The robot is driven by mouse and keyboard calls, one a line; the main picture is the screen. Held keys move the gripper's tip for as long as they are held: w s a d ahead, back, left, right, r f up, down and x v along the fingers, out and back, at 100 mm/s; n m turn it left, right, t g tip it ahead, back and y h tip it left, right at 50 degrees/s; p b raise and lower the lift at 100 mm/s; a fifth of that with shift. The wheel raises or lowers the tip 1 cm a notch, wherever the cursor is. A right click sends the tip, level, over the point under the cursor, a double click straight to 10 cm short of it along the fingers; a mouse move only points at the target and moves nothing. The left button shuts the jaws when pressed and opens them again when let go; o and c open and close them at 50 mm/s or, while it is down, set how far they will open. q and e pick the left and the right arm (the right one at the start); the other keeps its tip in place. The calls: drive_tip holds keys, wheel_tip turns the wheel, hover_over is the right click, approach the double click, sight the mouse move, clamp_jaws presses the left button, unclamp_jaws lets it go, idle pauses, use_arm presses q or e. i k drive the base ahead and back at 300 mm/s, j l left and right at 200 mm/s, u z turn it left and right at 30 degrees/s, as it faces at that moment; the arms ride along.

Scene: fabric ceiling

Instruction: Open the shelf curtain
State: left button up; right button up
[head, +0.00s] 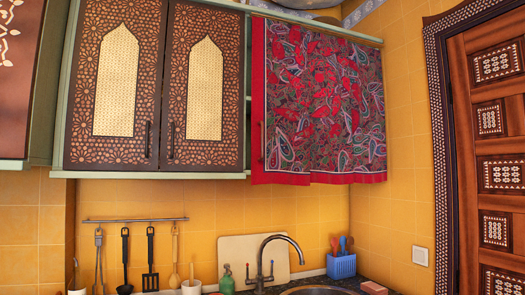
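The shelf curtain (325,100) is red cloth with a dark paisley print and a plain red border. It hangs across the right part of the wall cabinet in the head view, covering nearly all of that opening. A slim upright dark bar (262,141), which looks like a handle, shows near its left edge. A narrow dark gap with a green shelf edge shows just left of the curtain. What is behind the cloth is hidden. Neither of my grippers is in the head view.
Two carved cabinet doors (150,85) with dark handles are shut left of the curtain. Below stand a tap (268,262), a cutting board (253,254), a blue utensil holder (341,266) and hanging utensils (137,255). A carved wooden door (490,160) is at right.

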sight(280, 130)
drive_tip(key=i+l+u, duration=0.15)
drive_tip(key=i+l, duration=0.25)
drive_tip(key=i+l+u, duration=0.15)
drive_tip(key=i+l, duration=0.2)
drive_tip(key=l, duration=0.2)
drive_tip(key=i+l+u, duration=0.15)
drive_tip(key=i+l, duration=0.15)
drive_tip(key=l, duration=0.2)
